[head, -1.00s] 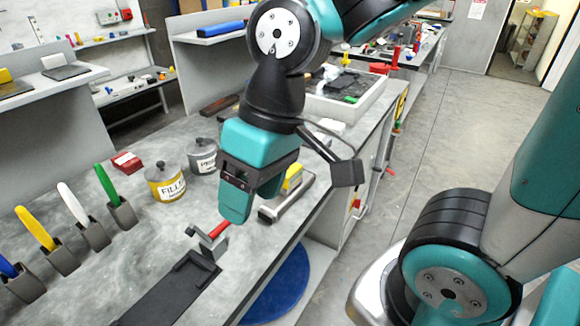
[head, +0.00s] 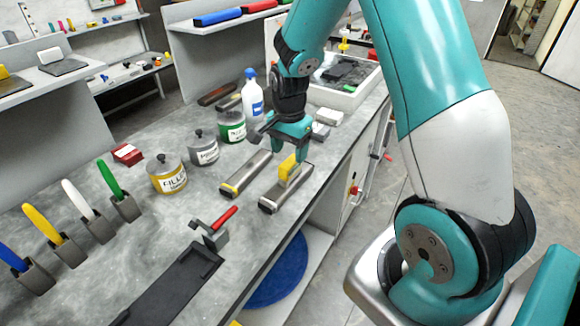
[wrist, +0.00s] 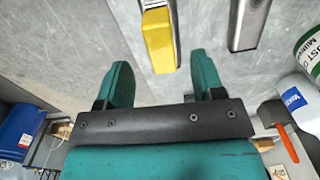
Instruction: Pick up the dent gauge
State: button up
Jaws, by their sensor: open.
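No label marks the dent gauge, so I cannot tell for sure which tool it is. A grey bar tool (head: 286,192) with a raised yellow block (head: 290,168) lies near the bench's front edge. A second grey bar (head: 246,172) with a yellow end lies left of it. A red-handled tool (head: 225,216) with a grey block stands at the end of a black tray. My gripper (head: 288,146) is open and empty, just behind the yellow block. In the wrist view, my open fingers (wrist: 162,68) point toward the yellow block (wrist: 158,45), apart from it.
Tins (head: 168,175), a white bottle (head: 253,98) and a grey block (head: 320,131) stand around the bars. Coloured-handled tools (head: 120,190) line the left. The black tray (head: 170,285) lies in front. The bench's front edge is close to the right.

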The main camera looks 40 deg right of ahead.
aim_at(290, 170)
jog(key=shift+w+d+f+p, duration=0.1)
jog(key=shift+f+p, duration=0.45)
jog(key=shift+f, duration=1.35)
jog(key=shift+d+f+p, duration=0.1)
jog(key=shift+f+p, duration=0.4)
jog(key=shift+f, duration=1.4)
grip_shut()
jog(key=shift+r, duration=0.15)
